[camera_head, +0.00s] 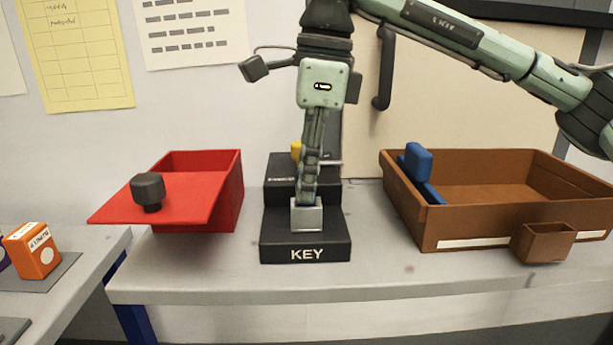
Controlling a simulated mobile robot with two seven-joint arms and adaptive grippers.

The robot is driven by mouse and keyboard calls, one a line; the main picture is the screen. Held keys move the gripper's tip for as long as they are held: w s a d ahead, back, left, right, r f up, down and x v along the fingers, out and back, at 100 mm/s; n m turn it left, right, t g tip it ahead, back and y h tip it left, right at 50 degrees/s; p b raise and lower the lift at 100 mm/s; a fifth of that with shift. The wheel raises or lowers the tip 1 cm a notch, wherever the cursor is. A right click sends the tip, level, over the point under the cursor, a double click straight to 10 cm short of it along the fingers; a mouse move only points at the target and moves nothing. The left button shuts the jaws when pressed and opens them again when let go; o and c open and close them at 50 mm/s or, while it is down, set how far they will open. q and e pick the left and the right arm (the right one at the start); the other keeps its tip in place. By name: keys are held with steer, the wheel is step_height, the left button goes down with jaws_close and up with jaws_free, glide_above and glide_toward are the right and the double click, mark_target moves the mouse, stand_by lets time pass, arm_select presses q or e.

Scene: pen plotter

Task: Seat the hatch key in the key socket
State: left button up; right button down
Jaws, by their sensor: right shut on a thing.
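A black stand marked KEY (305,254) stands on the grey bench. A grey metal block (306,218), which looks like the head of the hatch key, is upright over the stand's front part. My right gripper (307,196) points straight down, its narrow fingers shut on the block's top. The block hides the key socket, so I cannot tell how deep the key sits. My left gripper is not in view.
A red box (228,197) with a tilted, black-knobbed lid (180,199) stands left of the stand. A brown tray (478,222) with a blue piece (418,162) stands right. A yellow piece (296,150) shows behind my gripper. Bare bench lies between stand and tray.

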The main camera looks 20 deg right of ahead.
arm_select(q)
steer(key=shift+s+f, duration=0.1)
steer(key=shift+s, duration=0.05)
arm_select(e)
steer(key=shift+f, duration=0.15)
steer(key=c, duration=1.5)
jaws_free()
steer(key=shift+c, duration=0.2)
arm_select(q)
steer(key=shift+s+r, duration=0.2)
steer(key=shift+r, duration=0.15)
arm_select(e)
steer(key=r, duration=0.6)
steer(key=d+r, duration=0.1)
steer(key=r, duration=0.3)
steer(key=shift+s, duration=0.15)
arm_select(q)
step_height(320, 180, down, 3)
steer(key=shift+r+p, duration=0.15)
steer(key=shift+p, duration=0.3)
arm_select(e)
step_height(320, 180, up, 2)
steer(key=shift+d+r, duration=0.15)
